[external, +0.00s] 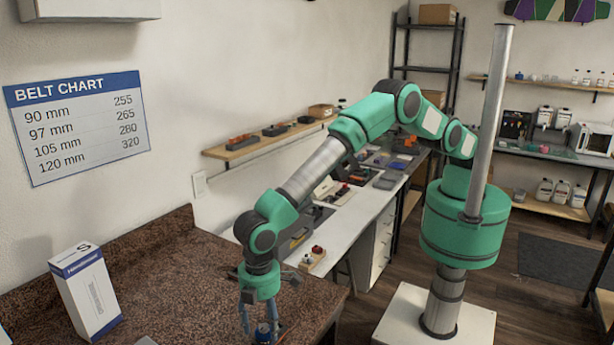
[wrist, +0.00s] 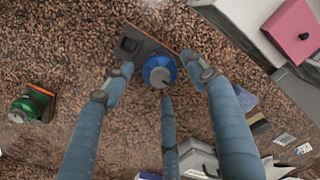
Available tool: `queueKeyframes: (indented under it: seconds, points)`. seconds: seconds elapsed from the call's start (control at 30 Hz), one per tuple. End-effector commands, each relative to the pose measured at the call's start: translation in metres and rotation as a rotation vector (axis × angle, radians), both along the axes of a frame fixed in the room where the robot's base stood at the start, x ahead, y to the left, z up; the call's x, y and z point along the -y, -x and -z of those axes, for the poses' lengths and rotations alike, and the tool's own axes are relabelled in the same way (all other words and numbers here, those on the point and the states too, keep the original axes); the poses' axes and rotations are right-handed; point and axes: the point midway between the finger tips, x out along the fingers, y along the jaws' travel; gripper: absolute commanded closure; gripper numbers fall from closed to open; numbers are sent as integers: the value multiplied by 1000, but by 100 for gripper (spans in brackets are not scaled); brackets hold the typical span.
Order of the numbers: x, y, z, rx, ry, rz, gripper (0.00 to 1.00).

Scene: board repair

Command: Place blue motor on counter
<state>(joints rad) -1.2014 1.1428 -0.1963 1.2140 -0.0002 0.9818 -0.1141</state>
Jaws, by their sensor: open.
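The blue motor (wrist: 160,70) shows in the wrist view as a round blue body on a dark plate with an orange edge. It is over or on the speckled brown counter (wrist: 60,50); I cannot tell if it touches. My gripper (wrist: 163,78) has its fingers open around the motor, with a finger to each side and one below it in the picture. In the external view, my gripper (external: 260,322) points down at the front edge of the counter (external: 150,270), with the motor (external: 263,332) low between its fingers and partly hidden.
A green motor (wrist: 32,104) lies on the counter at the left of the wrist view. A white and blue box (external: 88,293) stands on the counter at left. A white workbench (external: 345,205) with several parts adjoins behind. Bare counter lies between box and gripper.

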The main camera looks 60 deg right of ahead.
Motion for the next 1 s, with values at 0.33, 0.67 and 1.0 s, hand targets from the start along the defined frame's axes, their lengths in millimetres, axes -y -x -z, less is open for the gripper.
queueKeyframes:
  seconds: [0.33,0.67,1.0]
  points:
    - [-1,0,-59,1,-2,0,43]
    - [0,0,-88,0,0,0,43]
    - [-1,0,-89,0,-1,0,43]
